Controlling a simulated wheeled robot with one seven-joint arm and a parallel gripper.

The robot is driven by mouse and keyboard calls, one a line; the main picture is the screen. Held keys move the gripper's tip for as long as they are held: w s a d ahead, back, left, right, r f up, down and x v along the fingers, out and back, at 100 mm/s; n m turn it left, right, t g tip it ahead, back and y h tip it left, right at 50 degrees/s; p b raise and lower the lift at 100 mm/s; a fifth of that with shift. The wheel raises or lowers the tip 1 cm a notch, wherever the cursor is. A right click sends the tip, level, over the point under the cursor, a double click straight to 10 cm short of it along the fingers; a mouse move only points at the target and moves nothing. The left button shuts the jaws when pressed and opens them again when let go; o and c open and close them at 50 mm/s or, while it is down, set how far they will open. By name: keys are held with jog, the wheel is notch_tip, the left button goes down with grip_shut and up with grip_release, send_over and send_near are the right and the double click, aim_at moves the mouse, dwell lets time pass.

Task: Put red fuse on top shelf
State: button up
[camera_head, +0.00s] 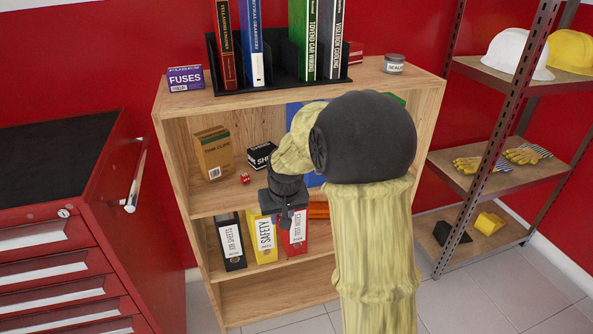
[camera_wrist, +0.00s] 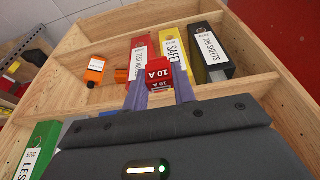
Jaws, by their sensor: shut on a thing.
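The red fuse (camera_wrist: 159,74), marked 10 A, is between the fingertips of my gripper (camera_wrist: 160,85) in the wrist view, and the jaws are shut on it. In the head view my gripper (camera_head: 289,218) points down at the front of the wooden bookcase (camera_head: 160,165), around the middle shelf's front edge. I cannot make out the held fuse there. The top shelf (camera_head: 295,89) is the bookcase's upper board, well above my gripper. It has bare wood along its front.
On the top shelf stand a purple fuses box (camera_head: 186,79), a black book rack (camera_head: 285,80) and a grey tin (camera_head: 394,64). The middle shelf holds a brown box (camera_head: 214,153), a black box (camera_head: 262,155) and a small red cube (camera_head: 244,178). Binders (camera_head: 264,238) stand below.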

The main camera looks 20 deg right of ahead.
jog(key=w, duration=1.4)
jog(key=shift+w+b, duration=0.1)
jog(key=shift+b, duration=0.3)
jog(key=shift+d, duration=0.1)
jog(key=shift+a, duration=0.2)
jog(key=w, duration=0.3)
jog(key=shift+w+d, duration=0.1)
jog(key=shift+w, duration=0.1)
jog(key=shift+w+f, duration=0.15)
jog(key=shift+f, duration=0.2)
jog(key=shift+f+b, duration=0.35)
jog(key=shift+f, duration=0.05)
jog(key=shift+f, duration=0.15)
